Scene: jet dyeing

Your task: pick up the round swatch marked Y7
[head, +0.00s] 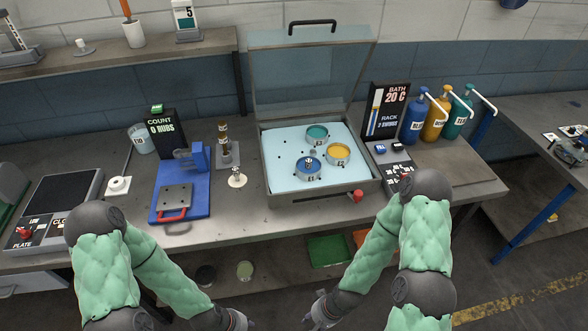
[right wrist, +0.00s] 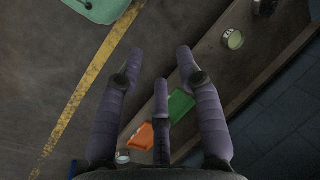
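I cannot read a Y7 mark on anything in view. On the right table, small pale and dark pieces (head: 572,132) lie together, too small to identify. On the low shelf under the bench are a dark round item (head: 205,275) and a pale green round one (head: 245,270); the green one also shows in the right wrist view (right wrist: 234,40), by a white label. My right gripper (head: 320,312) hangs low in front of the bench; in the right wrist view (right wrist: 161,62) its fingers are spread and empty. My left gripper (head: 236,319) is low at the bottom edge, partly cut off.
The bath (head: 272,196) with its raised clear lid holds blue, yellow and teal round cups. A blue rub tester (head: 182,195) and a plate press (head: 55,205) stand left. Dye bottles (head: 437,118) stand right. Green (head: 328,250) and orange bins sit below. Floor shows between the tables.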

